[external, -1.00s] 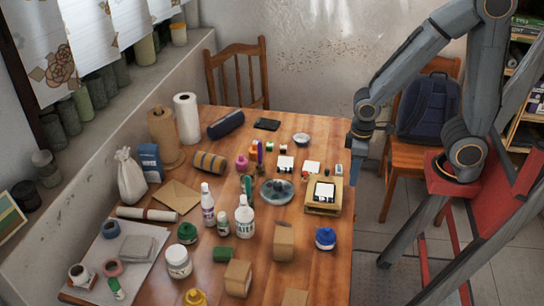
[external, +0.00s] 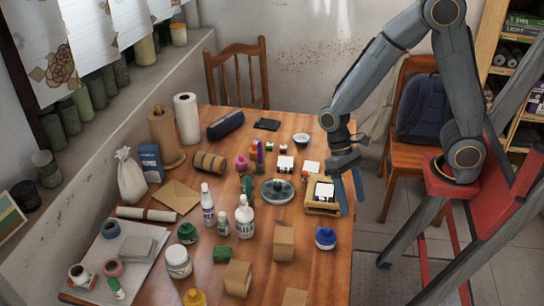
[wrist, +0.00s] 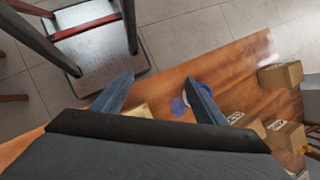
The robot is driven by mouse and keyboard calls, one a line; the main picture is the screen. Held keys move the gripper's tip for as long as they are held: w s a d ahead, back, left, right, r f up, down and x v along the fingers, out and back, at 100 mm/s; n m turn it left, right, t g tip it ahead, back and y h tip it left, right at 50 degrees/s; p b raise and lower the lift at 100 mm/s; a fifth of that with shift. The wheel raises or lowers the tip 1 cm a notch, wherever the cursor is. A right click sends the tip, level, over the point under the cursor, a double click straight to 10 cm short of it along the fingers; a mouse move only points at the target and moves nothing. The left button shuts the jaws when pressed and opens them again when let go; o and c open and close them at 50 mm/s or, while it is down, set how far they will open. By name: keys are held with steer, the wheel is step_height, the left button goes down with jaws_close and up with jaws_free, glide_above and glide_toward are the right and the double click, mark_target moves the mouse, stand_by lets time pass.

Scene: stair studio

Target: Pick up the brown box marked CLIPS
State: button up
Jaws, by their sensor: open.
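Several brown boxes stand at the near part of the table: one in the middle (external: 283,242), one lower left (external: 238,279) and one cut by the bottom edge (external: 295,298). In the wrist view, brown boxes show at the right (wrist: 280,76), below it (wrist: 286,134) and nearer my right finger (wrist: 246,123). Some carry dark marks, too small to read, so I cannot tell which says CLIPS. My gripper (external: 350,206) is open and empty, pointing down by the table's right edge, apart from the boxes. Its two fingers also show in the wrist view (wrist: 161,80).
A blue-lidded jar (external: 325,238) and a wooden tray (external: 312,211) with a white item stand near my gripper. Bottles (external: 244,217), a round dish (external: 277,191) and jars crowd the middle. A chair with a backpack (external: 425,105) stands right of the table (external: 335,270).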

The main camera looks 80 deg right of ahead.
mark_target(283, 246)
steer(key=w+a+m+y, duration=0.1)
steer(key=w+a+y, duration=0.1)
steer(key=a, duration=0.1)
steer(key=w+a+m+y, duration=0.2)
steer(key=a, duration=0.1)
steer(key=w+a+m+g+y, duration=0.1)
steer(key=w+a+m+y, duration=0.1)
steer(key=a, duration=0.2)
steer(key=shift+w+r+y+b, duration=0.25)
steer(key=shift+r+y+b, duration=0.05)
steer(key=shift+r, duration=0.1)
steer(key=w+a+m+t+y, duration=0.1)
steer(key=w+m+y, duration=0.1)
steer(key=w, duration=0.1)
steer(key=w+a+r+m+t+y, duration=0.1)
steer(key=w+a+m+y, duration=0.1)
steer(key=w, duration=0.2)
steer(key=w+a+r+m+t+y, duration=0.1)
steer(key=w+m+y, duration=0.1)
steer(key=w, duration=0.2)
steer(key=shift+w+a+r+y, duration=0.1)
steer(key=shift+w+a+y, duration=0.05)
steer(key=shift+y, duration=0.15)
steer(key=shift+w+t, duration=0.2)
steer(key=shift+t, duration=0.1)
step_height(283, 246, down, 7)
steer(key=shift+r, duration=0.1)
steer(key=shift+s+a+p, duration=0.2)
steer(key=shift+a+p, duration=0.45)
steer(key=shift+a, duration=1.85)
